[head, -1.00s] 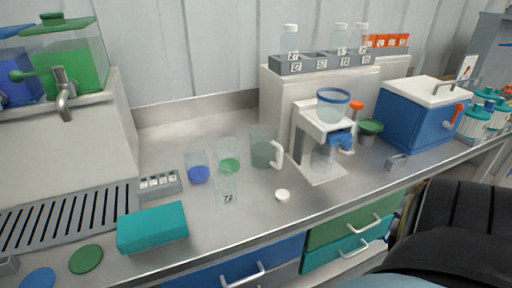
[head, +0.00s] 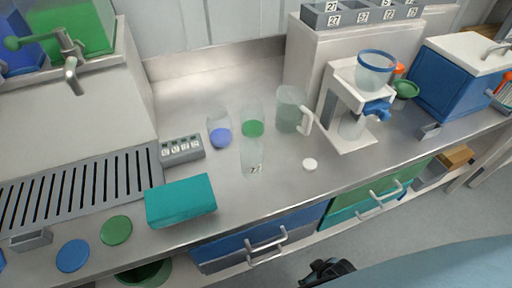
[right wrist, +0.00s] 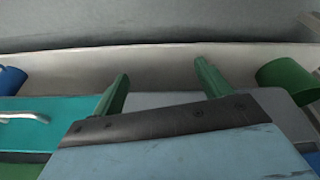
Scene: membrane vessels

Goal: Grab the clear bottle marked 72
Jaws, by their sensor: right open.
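A clear bottle (head: 252,160) stands open-topped on the steel counter. Its small white label seems to read 72, but the digits are small and blurred. A white cap (head: 310,164) lies on the counter to its right. My right gripper (right wrist: 162,85) is open and empty in the right wrist view, with its two fingers apart. A dark part that seems to be this gripper shows at the bottom edge of the head view (head: 325,272), in front of and below the counter, well away from the bottle. My left gripper is not in view.
Behind the bottle stand a blue-filled beaker (head: 219,133), a green-filled beaker (head: 252,124) and a clear jug (head: 289,110). A teal box (head: 181,201) lies to the front left. A numbered grey rack (head: 360,14) tops the back block.

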